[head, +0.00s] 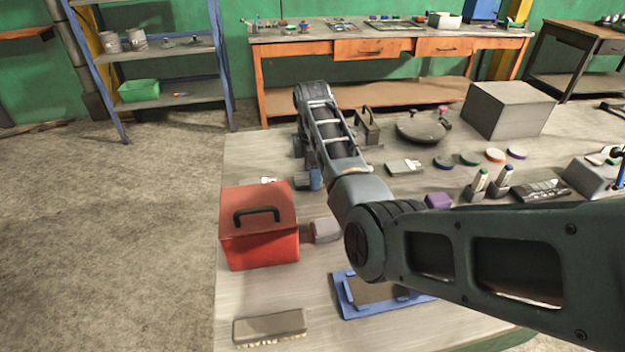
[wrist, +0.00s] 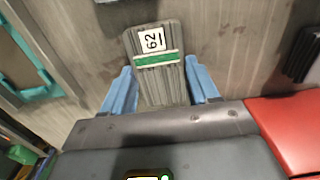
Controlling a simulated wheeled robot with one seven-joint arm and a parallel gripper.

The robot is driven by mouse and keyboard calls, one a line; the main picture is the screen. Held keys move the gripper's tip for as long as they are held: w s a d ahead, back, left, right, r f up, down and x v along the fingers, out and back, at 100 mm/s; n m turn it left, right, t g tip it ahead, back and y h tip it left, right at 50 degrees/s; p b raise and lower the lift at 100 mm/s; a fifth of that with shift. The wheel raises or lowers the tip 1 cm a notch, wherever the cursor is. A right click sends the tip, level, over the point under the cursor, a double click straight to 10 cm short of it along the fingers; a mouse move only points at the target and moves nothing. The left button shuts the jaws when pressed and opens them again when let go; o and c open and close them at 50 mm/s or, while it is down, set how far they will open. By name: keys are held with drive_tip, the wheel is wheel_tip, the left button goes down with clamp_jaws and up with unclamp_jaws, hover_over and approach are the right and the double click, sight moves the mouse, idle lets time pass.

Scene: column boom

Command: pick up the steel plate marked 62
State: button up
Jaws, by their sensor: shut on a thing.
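The steel plate marked 62 (wrist: 155,62) is grey and ribbed, with a white label and a green stripe, in the wrist view. My gripper (wrist: 162,84) has its blue fingers on either side of the plate's near part and is shut on it. The far end with the label sticks out beyond the fingertips. I cannot tell whether the plate touches the table. In the head view my gripper (head: 308,181) is low over the table behind the red toolbox, and my arm and the toolbox hide most of the plate.
The red toolbox (head: 259,238) stands close to my gripper. A grey-pink block (head: 325,230), a blue frame (head: 350,301) and a brush (head: 270,328) lie nearer on the table (head: 250,150). A grey box (head: 508,110) stands at the back right. The table's back left is clear.

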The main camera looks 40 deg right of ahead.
drive_tip(key=c, duration=0.6)
drive_tip(key=shift+r, duration=0.1)
clamp_jaws()
